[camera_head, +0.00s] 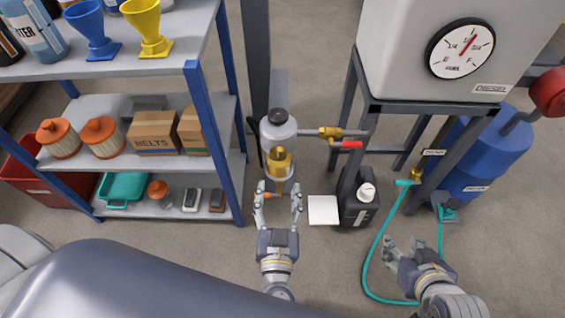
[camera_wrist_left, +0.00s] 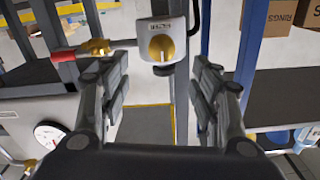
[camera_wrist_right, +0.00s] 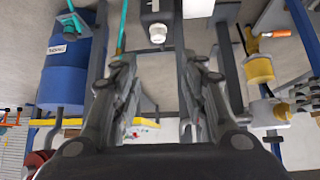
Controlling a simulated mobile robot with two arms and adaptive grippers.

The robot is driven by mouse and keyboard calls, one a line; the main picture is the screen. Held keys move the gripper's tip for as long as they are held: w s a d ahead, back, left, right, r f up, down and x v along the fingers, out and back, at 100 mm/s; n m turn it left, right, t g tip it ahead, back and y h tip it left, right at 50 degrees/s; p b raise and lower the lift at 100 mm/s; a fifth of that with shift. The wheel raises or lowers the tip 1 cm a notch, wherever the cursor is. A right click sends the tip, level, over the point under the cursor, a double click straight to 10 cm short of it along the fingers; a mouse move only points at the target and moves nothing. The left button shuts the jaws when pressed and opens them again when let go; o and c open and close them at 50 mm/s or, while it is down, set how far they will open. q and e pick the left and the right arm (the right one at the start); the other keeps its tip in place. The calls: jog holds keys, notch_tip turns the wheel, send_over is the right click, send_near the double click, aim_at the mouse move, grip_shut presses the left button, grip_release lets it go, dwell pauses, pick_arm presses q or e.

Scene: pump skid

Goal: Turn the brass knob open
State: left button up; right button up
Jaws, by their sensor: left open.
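The brass knob (camera_head: 280,162) is on the front of a grey cylindrical housing (camera_head: 278,127) in the head view. In the left wrist view the knob (camera_wrist_left: 161,47) is a round brass piece below a small label, ahead of the fingers. My left gripper (camera_head: 279,188) is open, its fingers spread on the near side of the knob, with a visible gap to it in the left wrist view. In the right wrist view a brass cylinder (camera_wrist_right: 258,69) shows at the right. My right gripper (camera_head: 404,246) is open and empty, low at the right, away from the knob.
A brass valve with a red lever (camera_head: 347,145) sticks out right of the housing. A black container with a white cap (camera_head: 366,191) stands beside a post. A teal hose (camera_head: 368,262) loops on the floor. A blue-framed shelf (camera_head: 222,170) stands left.

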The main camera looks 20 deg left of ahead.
aim_at(278, 157)
pick_arm(q)
jog(key=b+x, duration=0.2)
jog(key=x, duration=0.8)
jog(key=shift+a, duration=0.1)
jog(key=shift+w+a, duration=0.1)
jog(key=shift+w, duration=0.25)
pick_arm(e)
jog(key=w+a+r+t+y, duration=0.1)
jog(key=w+a+r+t, duration=0.2)
jog(key=w+r+t, duration=0.3)
notch_tip(278, 157, up, 3)
jog(key=shift+w+f+y, duration=0.2)
jog(key=shift+w+y, duration=0.1)
jog(key=shift+w, duration=0.3)
pick_arm(q)
jog(key=c, duration=1.1)
